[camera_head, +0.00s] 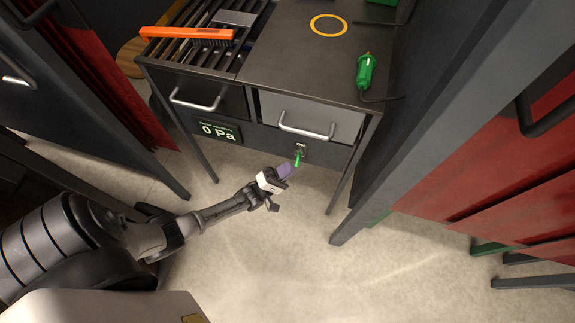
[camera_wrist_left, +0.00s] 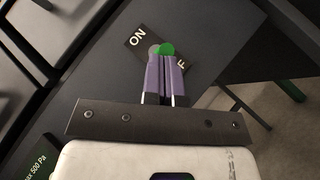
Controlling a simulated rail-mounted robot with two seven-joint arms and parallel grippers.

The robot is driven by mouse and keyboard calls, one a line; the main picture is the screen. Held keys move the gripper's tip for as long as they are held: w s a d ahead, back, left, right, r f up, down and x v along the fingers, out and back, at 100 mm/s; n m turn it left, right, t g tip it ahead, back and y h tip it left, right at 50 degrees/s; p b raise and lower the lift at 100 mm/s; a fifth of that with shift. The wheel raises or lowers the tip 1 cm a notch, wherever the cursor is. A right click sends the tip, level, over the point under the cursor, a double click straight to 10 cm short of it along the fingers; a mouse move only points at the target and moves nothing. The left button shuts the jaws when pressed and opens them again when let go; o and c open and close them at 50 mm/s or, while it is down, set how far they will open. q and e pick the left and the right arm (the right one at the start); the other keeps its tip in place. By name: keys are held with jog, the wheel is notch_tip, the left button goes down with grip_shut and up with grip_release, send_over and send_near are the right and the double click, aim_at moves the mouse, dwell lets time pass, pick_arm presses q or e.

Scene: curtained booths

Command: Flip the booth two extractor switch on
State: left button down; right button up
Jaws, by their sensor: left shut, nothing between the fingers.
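The extractor switch (camera_head: 299,155) is a small toggle with a green tip on a dark plate, on the front panel of the metal bench below the right drawer. In the left wrist view the green tip (camera_wrist_left: 166,49) shows just past my fingertips, beside the plate's "ON" label; the other label is partly hidden. My left gripper (camera_head: 285,171) is shut and empty, its purple fingers at the switch. It also shows in the left wrist view (camera_wrist_left: 165,62). I cannot tell whether the fingers touch the toggle. A display (camera_head: 219,131) left of the switch reads "0 Pa". My right gripper is not in view.
The bench top (camera_head: 300,55) holds an orange brush (camera_head: 190,33) on a slatted grate and a green-handled tool (camera_head: 366,71). Two drawers with bar handles (camera_head: 306,131) sit above the switch. Booth frames and red curtains (camera_head: 525,180) stand both sides. The floor in front is clear.

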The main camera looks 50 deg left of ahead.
pick_arm(q)
jog(key=r+n+g+y+p, duration=0.1)
jog(key=n+p, duration=0.1)
jog(key=p, duration=0.2)
jog(key=r+n+g+y+p, duration=0.1)
jog(key=r+n+g+p, duration=0.1)
jog(key=p, duration=0.1)
jog(key=r+n+g+y+p, duration=0.1)
jog(key=n+y+p, duration=0.1)
jog(key=p, duration=0.2)
jog(key=shift+s+d+r+n+g+p, duration=0.2)
jog(key=shift+s+n+g+p, duration=0.1)
jog(key=shift+s+g, duration=0.1)
jog(key=s+a+f, duration=0.1)
jog(key=s+f, duration=0.1)
jog(key=s, duration=0.4)
jog(key=s+a+f+b, duration=0.1)
jog(key=s+a+f, duration=0.1)
jog(key=s, duration=0.4)
jog(key=shift+a, duration=0.25)
